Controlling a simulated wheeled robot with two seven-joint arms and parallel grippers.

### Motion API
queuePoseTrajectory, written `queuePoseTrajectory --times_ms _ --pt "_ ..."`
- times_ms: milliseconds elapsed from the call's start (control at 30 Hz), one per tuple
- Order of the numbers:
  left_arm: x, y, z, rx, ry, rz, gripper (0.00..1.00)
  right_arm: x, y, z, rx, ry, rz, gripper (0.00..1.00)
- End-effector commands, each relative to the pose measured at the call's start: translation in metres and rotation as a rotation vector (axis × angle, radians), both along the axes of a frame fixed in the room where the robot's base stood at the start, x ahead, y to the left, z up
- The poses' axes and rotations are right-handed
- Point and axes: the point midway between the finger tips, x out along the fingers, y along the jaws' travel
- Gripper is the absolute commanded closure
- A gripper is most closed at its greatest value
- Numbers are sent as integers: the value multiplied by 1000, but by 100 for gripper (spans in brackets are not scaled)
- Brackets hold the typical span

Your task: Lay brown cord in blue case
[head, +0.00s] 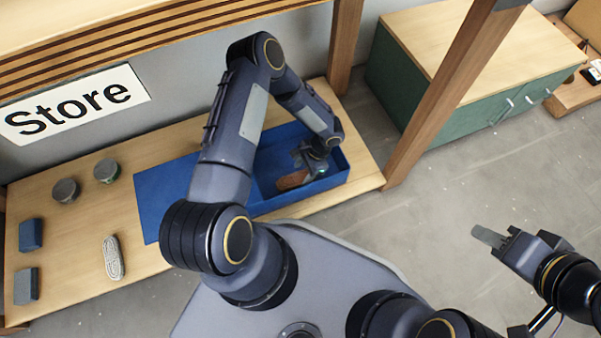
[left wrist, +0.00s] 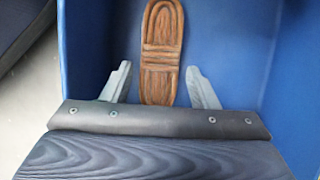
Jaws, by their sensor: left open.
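The blue case (head: 335,181) lies open on the wooden counter, its lid flat to the left. The brown cord (head: 291,181) is a flat coiled bundle on the case floor. In the left wrist view the brown cord (left wrist: 162,50) lies on the blue floor, with the case wall (left wrist: 85,50) to its left. My left gripper (head: 303,160) is inside the case at the cord. Its open fingers (left wrist: 160,85) stand on either side of the cord's near end, with a gap on both sides. My right gripper (head: 490,238) is away from the counter over the floor; its jaw gap is unclear.
A wooden post (head: 440,105) stands right of the case. A green cabinet (head: 405,85) is behind.

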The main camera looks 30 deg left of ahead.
Motion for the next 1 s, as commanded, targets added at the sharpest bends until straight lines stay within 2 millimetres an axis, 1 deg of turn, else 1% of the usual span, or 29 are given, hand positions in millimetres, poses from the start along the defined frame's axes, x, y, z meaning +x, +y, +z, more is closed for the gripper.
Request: queuePoseTrajectory --times_ms 33,100,300,400,600,1000 --pt "4 -3 16 1 -3 -1 46 0 0 9 0 0 0 64" --pt "9 -8 32 1 -3 -1 46 0 0 15 0 0 0 64" --pt "19 -18 67 0 -1 0 46 0 0 28 0 0 0 64" --pt "23 -21 78 0 -1 0 46 0 0 31 0 0 0 64" --pt "25 -24 86 -1 2 1 46 0 0 33 0 0 0 64" --pt "26 -24 86 0 1 0 46 0 0 33 0 0 0 64"
